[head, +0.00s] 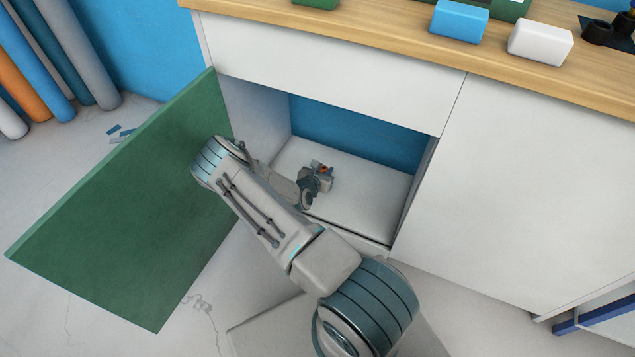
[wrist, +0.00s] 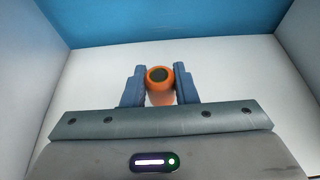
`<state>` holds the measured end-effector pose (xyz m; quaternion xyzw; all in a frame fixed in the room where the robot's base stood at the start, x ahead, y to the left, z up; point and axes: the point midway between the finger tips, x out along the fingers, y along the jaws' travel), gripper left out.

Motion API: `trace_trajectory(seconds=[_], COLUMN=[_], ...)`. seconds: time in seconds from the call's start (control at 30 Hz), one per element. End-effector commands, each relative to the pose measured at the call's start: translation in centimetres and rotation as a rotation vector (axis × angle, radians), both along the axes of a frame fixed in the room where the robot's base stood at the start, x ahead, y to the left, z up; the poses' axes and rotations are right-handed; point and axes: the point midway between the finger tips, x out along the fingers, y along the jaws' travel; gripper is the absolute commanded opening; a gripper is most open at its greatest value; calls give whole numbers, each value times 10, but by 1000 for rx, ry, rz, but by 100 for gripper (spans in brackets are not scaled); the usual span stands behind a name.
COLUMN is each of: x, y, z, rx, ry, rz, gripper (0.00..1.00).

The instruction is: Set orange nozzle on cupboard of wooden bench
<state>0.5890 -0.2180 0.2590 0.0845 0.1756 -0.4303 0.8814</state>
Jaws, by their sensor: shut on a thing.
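The orange nozzle (wrist: 159,86) is a small orange ring-shaped piece with a dark opening, held between the two fingers of my gripper (wrist: 160,92) in the wrist view. In the head view my gripper (head: 321,174) is inside the open cupboard (head: 365,196) of the wooden bench (head: 385,42).
The green cupboard door (head: 120,215) stands open on the left, with my arm beside it. White side walls and a blue back wall (head: 350,139) bound the cupboard. Its floor looks clear around the gripper. A blue block (head: 459,20) and a white block (head: 540,43) lie on the benchtop.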

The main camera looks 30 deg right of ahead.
Motion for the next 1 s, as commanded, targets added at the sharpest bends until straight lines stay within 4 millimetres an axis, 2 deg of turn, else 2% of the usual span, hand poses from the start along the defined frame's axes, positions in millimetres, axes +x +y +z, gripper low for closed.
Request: trace_trajectory(seconds=[0.03,0.2,0.37,0.6,1.0], x=[8,22,24,23,23], y=[7,17,18,18,17], z=[-10,-18,-27,-58,-61], rx=[2,-1,-1,0,0], ry=[-2,-1,-1,0,0], rz=[4,1,0,0,-1], gripper=[0,0,0,0,0])
